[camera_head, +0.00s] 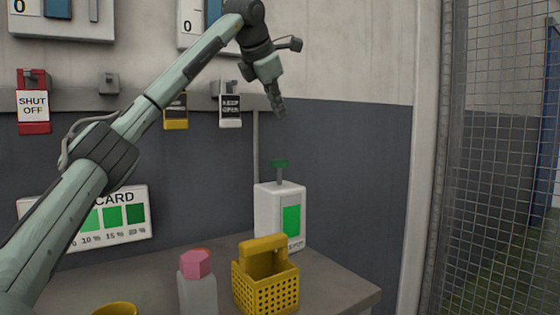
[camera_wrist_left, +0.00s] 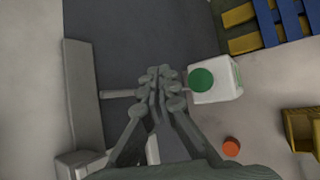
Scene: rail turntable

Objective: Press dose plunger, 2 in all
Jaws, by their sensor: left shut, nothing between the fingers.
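The dose plunger is a green cap (camera_head: 279,163) on a short grey stem. It stands up from a white dispenser (camera_head: 265,208) with a green panel on its front, on the table. My left gripper (camera_head: 282,112) is shut and empty, pointing down above the plunger with a clear gap in the head view. In the left wrist view the shut fingertips (camera_wrist_left: 158,72) lie just left of the round green cap (camera_wrist_left: 201,80) on the white dispenser. My right gripper is in neither view.
A yellow basket (camera_head: 265,289) and a bottle with a pink cap (camera_head: 196,264) stand in front of the dispenser on the table (camera_head: 335,285). A card with green squares (camera_head: 125,217) is behind at left. Tags hang on the wall rail; a mesh fence (camera_head: 495,150) is at right.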

